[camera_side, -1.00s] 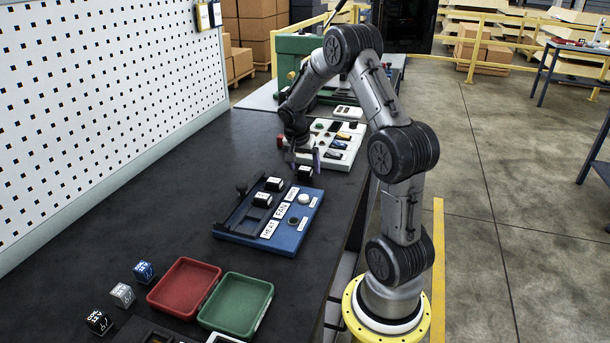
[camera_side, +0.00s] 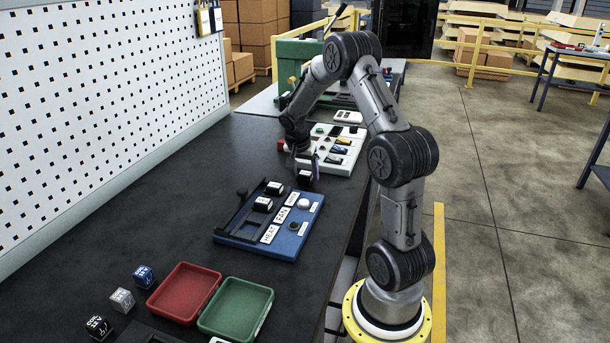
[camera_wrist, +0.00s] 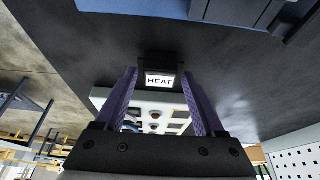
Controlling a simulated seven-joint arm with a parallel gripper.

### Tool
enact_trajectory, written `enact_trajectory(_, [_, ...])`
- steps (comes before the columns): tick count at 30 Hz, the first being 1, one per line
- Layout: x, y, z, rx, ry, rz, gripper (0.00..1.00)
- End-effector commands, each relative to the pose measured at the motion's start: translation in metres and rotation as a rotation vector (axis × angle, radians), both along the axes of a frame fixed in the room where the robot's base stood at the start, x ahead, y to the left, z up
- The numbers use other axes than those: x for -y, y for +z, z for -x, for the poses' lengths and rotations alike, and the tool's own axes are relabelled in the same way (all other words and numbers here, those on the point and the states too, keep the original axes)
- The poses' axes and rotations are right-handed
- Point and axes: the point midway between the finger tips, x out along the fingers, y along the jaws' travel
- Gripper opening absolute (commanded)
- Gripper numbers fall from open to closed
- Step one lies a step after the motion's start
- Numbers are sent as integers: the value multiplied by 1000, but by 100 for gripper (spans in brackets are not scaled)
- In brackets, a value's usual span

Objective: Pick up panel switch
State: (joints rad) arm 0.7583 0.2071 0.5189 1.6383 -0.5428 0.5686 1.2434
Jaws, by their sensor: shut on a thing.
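My gripper (camera_side: 304,163) is above the dark workbench, between the blue switch panel and the white panel behind it. In the wrist view my gripper (camera_wrist: 160,90) has its two purple fingers closed on the sides of a small black panel switch. The switch (camera_wrist: 160,70) has a white face lettered HEAT. It also shows as a dark block under the fingers in the side view (camera_side: 304,178). It is near the back right corner of the blue panel (camera_side: 284,246). I cannot tell whether it is clear of the bench.
The blue panel bears white labels, two more black switches (camera_side: 274,188) and a slotted frame. A red tray (camera_side: 185,292), a green tray (camera_side: 235,307) and several small cubes (camera_side: 122,300) lie in front. A white pegboard (camera_side: 100,100) walls the left side.

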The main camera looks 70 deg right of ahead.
Motion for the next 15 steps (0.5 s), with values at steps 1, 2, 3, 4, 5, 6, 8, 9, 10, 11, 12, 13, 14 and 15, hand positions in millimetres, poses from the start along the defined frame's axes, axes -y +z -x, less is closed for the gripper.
enact_trajectory(1, [0,3,0,2,0,2,17])
enact_trajectory(2, [1,4,0,2,0,2,17])
enact_trajectory(3, [1,7,-1,3,-1,3,17])
enact_trajectory(4, [1,10,-1,4,-1,3,17])
enact_trajectory(5, [1,13,-1,4,-1,3,17])
enact_trajectory(6, [0,17,-1,4,-1,3,17])
enact_trajectory(8, [1,26,-1,4,0,4,17])
enact_trajectory(9, [1,34,-1,5,-1,4,17])
enact_trajectory(10, [-4,39,3,4,0,4,17])
enact_trajectory(11, [-7,44,5,5,0,5,17])
enact_trajectory(12, [-13,52,10,5,1,5,17])
enact_trajectory(13, [-17,59,13,6,1,5,17])
enact_trajectory(14, [-21,65,16,7,1,6,17])
enact_trajectory(15, [-28,74,22,6,0,5,17])
